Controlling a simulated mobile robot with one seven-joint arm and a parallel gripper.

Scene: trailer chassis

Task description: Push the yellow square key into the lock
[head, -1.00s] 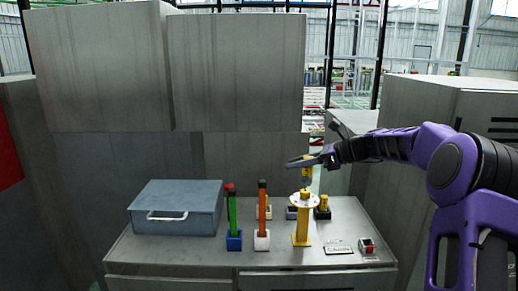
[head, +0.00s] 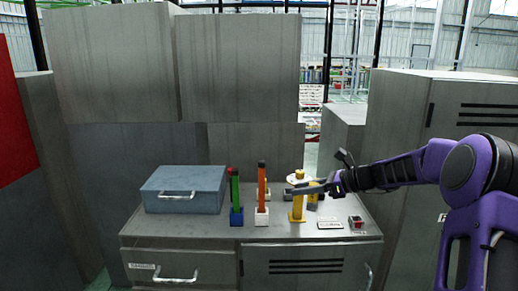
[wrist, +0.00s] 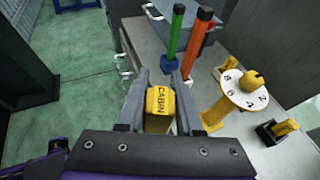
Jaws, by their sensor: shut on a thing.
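The yellow key (wrist: 160,100) is a block marked CABIN, seen between the fingers in the wrist view. My gripper (wrist: 157,76) is shut on it. In the head view my gripper (head: 297,190) reaches in from the right, overlapping the yellow stand (head: 298,208); the key is hard to tell from the stand there. The stand carries a round white numbered plate (wrist: 237,97) with a yellow knob, to the right of my fingers in the wrist view. I cannot clearly make out a lock opening.
A green lever (head: 235,193) and an orange lever (head: 262,185) stand left of the gripper. A blue-grey case (head: 185,190) is at the back left. A small red-button box (head: 356,223) is at the front right. The cabinet top (head: 200,228) is bare at the front left.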

